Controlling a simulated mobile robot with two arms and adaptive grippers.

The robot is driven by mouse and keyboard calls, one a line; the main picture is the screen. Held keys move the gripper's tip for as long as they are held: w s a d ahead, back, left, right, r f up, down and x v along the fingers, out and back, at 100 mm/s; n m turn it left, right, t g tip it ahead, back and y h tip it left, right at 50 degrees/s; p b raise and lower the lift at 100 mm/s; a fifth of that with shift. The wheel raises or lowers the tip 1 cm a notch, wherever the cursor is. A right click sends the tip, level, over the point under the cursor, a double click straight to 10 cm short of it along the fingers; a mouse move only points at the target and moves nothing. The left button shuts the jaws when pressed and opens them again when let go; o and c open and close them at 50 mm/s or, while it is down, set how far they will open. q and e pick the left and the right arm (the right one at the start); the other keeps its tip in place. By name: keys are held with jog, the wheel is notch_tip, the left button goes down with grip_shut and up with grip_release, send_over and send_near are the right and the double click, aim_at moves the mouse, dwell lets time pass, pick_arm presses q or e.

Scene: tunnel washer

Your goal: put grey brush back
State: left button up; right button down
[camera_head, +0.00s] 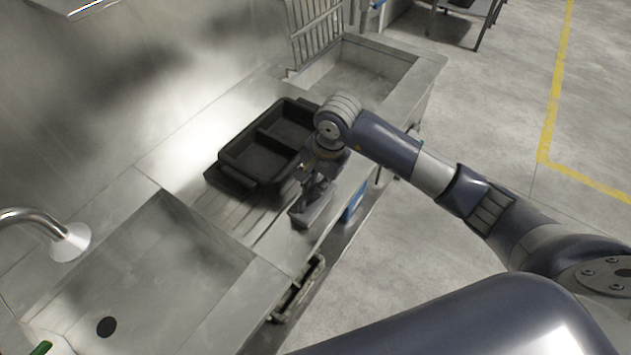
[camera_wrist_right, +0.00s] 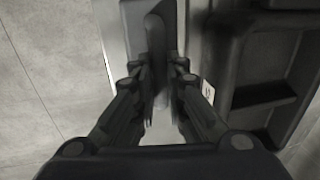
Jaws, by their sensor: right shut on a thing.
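My right gripper (camera_head: 318,178) is over the front edge of the metal counter, just to the right of and in front of the black crate. It is shut on the grey brush (camera_head: 311,206), whose grey block shows below the fingers near the counter edge. In the right wrist view the brush's dark handle (camera_wrist_right: 156,52) lies between the fingers (camera_wrist_right: 160,72). I cannot tell whether the brush touches the counter. My left gripper is not in view.
A black two-compartment crate (camera_head: 240,183) stands on the ribbed counter; it also shows in the right wrist view (camera_wrist_right: 222,62). A sink (camera_head: 150,270) with a tap (camera_head: 70,242) is at left, another basin (camera_head: 355,80) at the back. A blue thing (camera_head: 353,203) is below the counter edge.

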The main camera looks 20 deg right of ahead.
aim_at(324, 201)
jog(key=shift+f, duration=0.1)
jog(key=c, duration=2.1)
grip_release()
jog(key=shift+f, duration=0.1)
jog(key=o, duration=0.5)
jog(key=shift+c, duration=0.2)
jog(key=shift+r, duration=0.55)
notch_tip(324, 201, up, 11)
jog(key=s+d+b, duration=0.1)
jog(key=s+b, duration=0.1)
jog(key=b, duration=0.1)
jog(key=shift+d, duration=0.2)
